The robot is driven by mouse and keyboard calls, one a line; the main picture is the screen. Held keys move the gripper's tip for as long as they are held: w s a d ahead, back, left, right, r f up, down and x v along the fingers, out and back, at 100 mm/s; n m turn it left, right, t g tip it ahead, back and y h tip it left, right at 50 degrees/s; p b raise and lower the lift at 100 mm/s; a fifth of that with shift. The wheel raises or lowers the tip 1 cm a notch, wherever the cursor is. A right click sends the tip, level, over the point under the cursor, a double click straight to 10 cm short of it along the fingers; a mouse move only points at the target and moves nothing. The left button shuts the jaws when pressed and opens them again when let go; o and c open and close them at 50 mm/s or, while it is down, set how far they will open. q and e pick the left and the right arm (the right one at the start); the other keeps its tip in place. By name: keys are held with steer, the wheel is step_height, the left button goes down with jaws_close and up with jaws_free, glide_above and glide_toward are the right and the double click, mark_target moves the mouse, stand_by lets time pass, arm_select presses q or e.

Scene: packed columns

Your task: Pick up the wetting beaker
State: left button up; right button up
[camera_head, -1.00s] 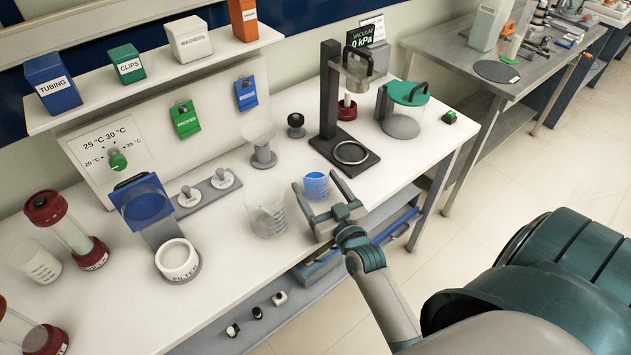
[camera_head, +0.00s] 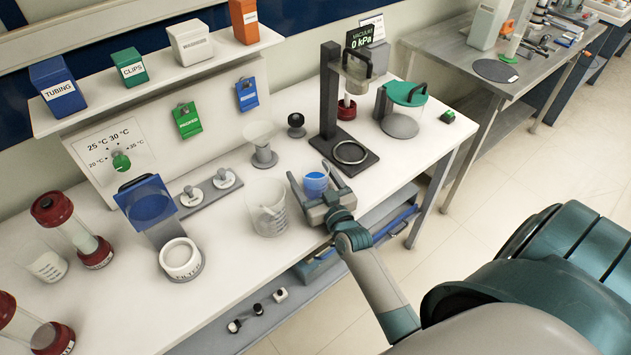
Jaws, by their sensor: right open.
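A small clear beaker with blue liquid (camera_head: 316,183) stands upright near the front edge of the bench, and I take it as the wetting beaker. My right gripper (camera_head: 309,172) is open, with one finger on each side of this beaker. I cannot tell whether the fingers touch it. The gripper's body hides part of the beaker's lower front. A larger clear beaker (camera_head: 268,222) stands just left of the gripper. My left gripper is not in view.
A black stand (camera_head: 330,100) with a ring base rises just behind the blue-liquid beaker. A clear funnel on a stand (camera_head: 262,150) is behind the larger beaker. A white filter cup (camera_head: 180,262) stands further left. Bare bench top (camera_head: 225,225) lies between the cup and the larger beaker.

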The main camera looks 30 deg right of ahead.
steer(key=c, duration=1.3)
steer(key=shift+o, duration=0.2)
steer(key=shift+w+r, duration=0.1)
steer(key=shift+w, duration=0.05)
